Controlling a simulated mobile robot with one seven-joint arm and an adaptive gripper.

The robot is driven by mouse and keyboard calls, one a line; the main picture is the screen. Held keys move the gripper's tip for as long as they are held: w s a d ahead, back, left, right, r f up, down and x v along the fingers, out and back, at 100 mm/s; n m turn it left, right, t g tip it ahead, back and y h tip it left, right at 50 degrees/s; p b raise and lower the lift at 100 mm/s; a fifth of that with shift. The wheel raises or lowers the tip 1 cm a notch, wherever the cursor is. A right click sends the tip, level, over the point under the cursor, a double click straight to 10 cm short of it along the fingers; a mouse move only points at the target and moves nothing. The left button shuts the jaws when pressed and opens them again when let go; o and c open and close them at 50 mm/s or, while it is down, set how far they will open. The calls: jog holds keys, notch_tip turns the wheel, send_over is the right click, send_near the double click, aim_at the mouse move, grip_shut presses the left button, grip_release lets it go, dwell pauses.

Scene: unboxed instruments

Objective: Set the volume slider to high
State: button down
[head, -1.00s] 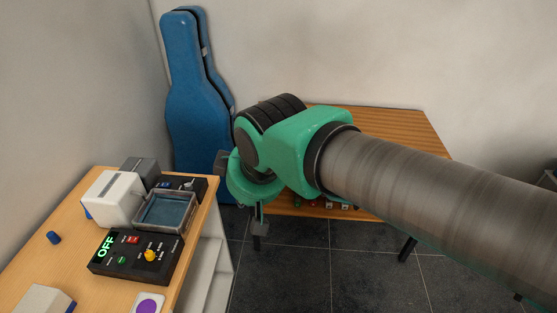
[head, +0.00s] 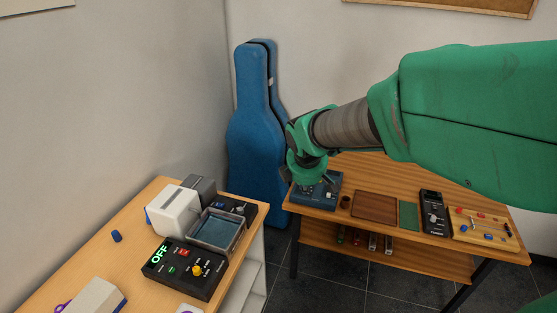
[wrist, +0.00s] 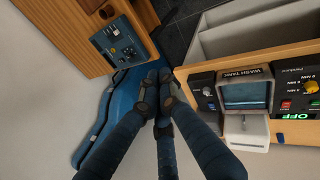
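My gripper (wrist: 158,80) shows in the wrist view with its dark fingers drawn together and nothing visible between them. It hangs in the air, apart from both tables. A blue device (wrist: 120,42) with a knob and small controls lies at the upper left there; in the head view this device (head: 312,192) is on the far table, partly behind my wrist. A black upright-faced device (head: 433,212) with light controls lies further right on that table. I cannot tell which control is the volume slider or where it is set.
The near table (head: 128,262) holds a black panel reading OFF (head: 185,268), a wash tank (head: 217,232) and a white box (head: 174,212). A blue instrument case (head: 256,150) leans in the corner. A brown tray (head: 375,206) and a peg board (head: 484,230) sit on the far table.

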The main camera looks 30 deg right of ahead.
aim_at(328, 201)
jog(key=w+d+f+n+p, duration=0.2)
jog(key=w+d+f+n, duration=0.1)
jog(key=d+f+n, duration=0.2)
jog(key=w+d+f+n+p, duration=0.3)
jog(key=w+d+f+n, duration=0.1)
jog(key=d+f, duration=0.3)
jog(key=w+d+f+n+g+p, duration=0.1)
jog(key=w+d+f+n+p, duration=0.2)
jog(key=f, duration=0.5)
jog(key=shift+w+d+f+n, duration=0.25)
jog(key=shift+w+d+n, duration=0.5)
jog(key=shift+d+n, duration=0.85)
jog(key=shift+d+f, duration=0.1)
jog(key=shift+d, duration=0.15)
jog(key=b+x, duration=0.3)
jog(key=x, duration=0.6)
jog(key=shift+d+f+b, duration=0.15)
jog(key=shift+f+b, duration=0.1)
jog(key=shift+b, duration=0.05)
jog(key=shift+w+d+f, duration=0.15)
jog(key=shift+w+d, duration=0.35)
jog(key=shift+d, duration=0.1)
jog(key=shift+w+d, duration=0.9)
